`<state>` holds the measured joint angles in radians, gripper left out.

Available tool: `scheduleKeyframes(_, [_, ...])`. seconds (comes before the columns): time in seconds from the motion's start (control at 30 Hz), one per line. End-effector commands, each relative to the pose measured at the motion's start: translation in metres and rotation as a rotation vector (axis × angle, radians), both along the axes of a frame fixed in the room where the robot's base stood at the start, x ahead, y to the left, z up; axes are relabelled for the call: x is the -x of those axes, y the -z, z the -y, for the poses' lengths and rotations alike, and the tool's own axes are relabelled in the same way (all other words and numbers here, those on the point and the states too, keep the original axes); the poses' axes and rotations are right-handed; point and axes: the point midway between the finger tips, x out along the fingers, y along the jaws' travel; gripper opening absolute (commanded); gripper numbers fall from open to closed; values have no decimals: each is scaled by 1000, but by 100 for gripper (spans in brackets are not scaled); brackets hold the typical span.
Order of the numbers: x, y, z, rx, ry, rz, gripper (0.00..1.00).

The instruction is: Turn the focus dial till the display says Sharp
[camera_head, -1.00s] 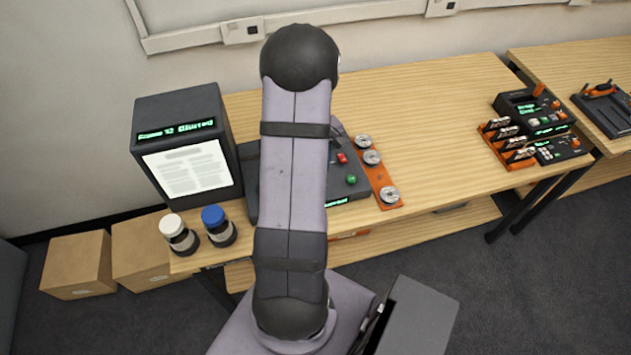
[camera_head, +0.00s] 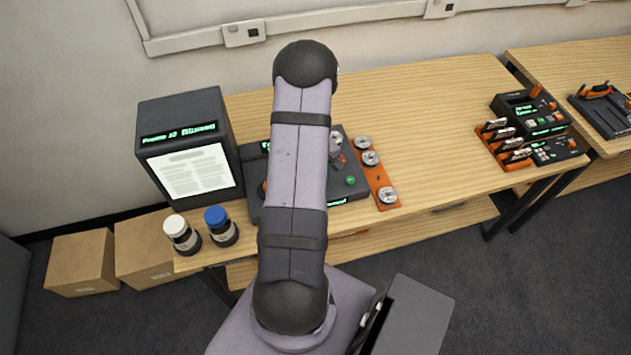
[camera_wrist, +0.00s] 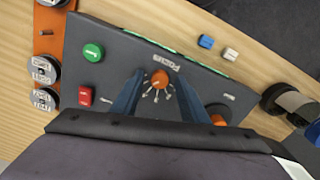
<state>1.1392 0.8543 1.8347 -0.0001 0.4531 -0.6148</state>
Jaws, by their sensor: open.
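The focus dial (camera_wrist: 160,78) is a small orange knob on the dark control panel (camera_wrist: 130,52), beside the printed word Focus, with pale marks around it. My gripper (camera_wrist: 159,75) is open, with one blue finger on each side of the dial in the wrist view. I cannot tell whether the fingers touch it. In the head view my arm hides the gripper and the dial. The display (camera_head: 178,133) is the green text strip on the dark reader at the left; it seems to read Frame 12 Blurred, above a lit page.
The panel also has a green button (camera_wrist: 93,52), a red switch (camera_wrist: 86,96) and a second orange knob (camera_wrist: 218,119). An orange rack (camera_head: 376,182) of reels stands beside it. White-capped (camera_head: 181,234) and blue-capped (camera_head: 220,227) jars stand near the front left table edge.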

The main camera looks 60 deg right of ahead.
Motion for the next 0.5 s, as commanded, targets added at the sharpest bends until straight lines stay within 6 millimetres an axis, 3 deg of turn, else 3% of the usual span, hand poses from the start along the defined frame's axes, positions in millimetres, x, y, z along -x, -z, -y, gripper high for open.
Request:
scheduleKeyframes(0.23, [0,1,0,1,0,1,40])
scheduleKeyframes(0.4, [0,0,0,1,0,1,0])
scheduleKeyframes(0.5, [0,0,0,0,0,0,0])
